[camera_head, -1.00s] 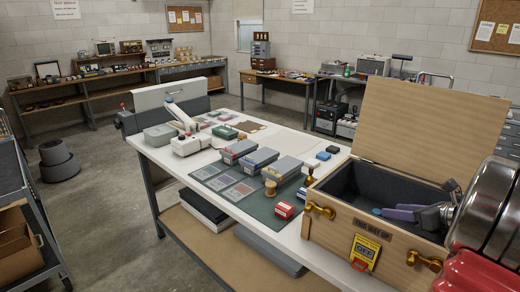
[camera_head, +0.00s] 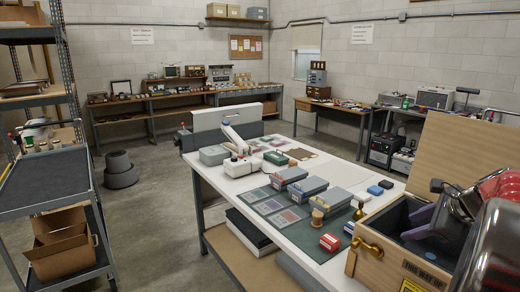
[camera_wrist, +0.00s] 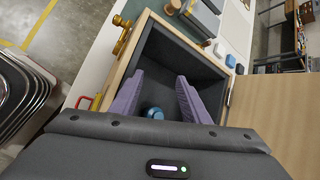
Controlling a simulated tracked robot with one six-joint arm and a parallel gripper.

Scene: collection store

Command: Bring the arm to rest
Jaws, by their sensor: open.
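My gripper (camera_wrist: 160,80) is open, its two purple fingers apart over the open wooden box (camera_wrist: 122,72) with a dark lining. A small blue thing (camera_wrist: 154,113) lies in the box and shows between the fingers; nothing is held. In the head view my gripper (camera_head: 424,222) is at the right, over the box (camera_head: 385,256), partly hidden by my own arm. The box's lid (camera_head: 455,150) stands open behind it.
The white worktable (camera_head: 232,188) holds grey cases (camera_head: 290,176), a red box (camera_head: 330,242), a wooden spool (camera_head: 317,218) and a white instrument (camera_head: 240,168). A shelf cart (camera_head: 50,180) stands at the left. Floor between cart and table is clear.

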